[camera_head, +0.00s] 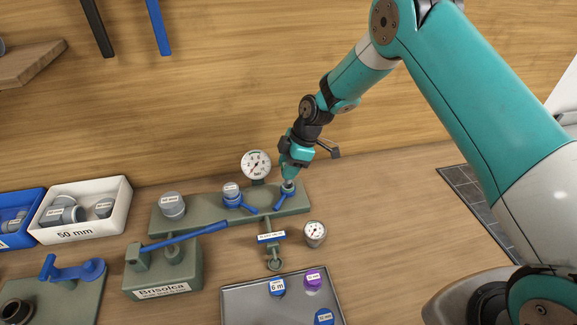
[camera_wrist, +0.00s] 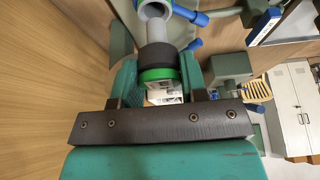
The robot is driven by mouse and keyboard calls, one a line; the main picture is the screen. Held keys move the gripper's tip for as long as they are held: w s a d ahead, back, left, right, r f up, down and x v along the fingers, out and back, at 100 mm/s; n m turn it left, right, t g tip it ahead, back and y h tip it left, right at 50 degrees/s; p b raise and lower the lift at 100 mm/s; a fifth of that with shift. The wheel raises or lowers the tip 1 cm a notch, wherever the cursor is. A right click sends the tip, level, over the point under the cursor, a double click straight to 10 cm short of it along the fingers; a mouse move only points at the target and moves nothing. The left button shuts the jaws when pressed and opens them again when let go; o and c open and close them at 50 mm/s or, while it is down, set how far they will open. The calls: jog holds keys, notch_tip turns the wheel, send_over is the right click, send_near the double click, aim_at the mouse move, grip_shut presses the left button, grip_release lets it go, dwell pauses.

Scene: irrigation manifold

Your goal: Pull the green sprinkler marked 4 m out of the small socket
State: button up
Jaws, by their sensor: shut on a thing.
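In the wrist view the green sprinkler (camera_wrist: 157,74) sits between the two teal fingers of my gripper (camera_wrist: 158,66), which is shut on it. A black collar and a grey tubular part lie just beyond its green band. A white label shows on its near side, but I cannot read its marking. In the head view my gripper (camera_head: 289,168) points down over the right end of the grey-green manifold (camera_head: 195,222). A small grey socket with a blue part (camera_head: 287,190) is right below the fingers. I cannot tell whether the sprinkler is still seated in it.
A pressure gauge (camera_head: 256,164) stands behind the manifold, left of my gripper. A blue-collared fitting (camera_head: 232,194) and a grey cap (camera_head: 172,205) stand further left. A second gauge (camera_head: 315,233) is in front. A grey tray (camera_head: 234,306) holds blue and purple discs.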

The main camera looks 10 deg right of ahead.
jog(key=shift+r+p, duration=0.3)
jog(key=shift+r, duration=0.55)
jog(key=shift+r, duration=0.15)
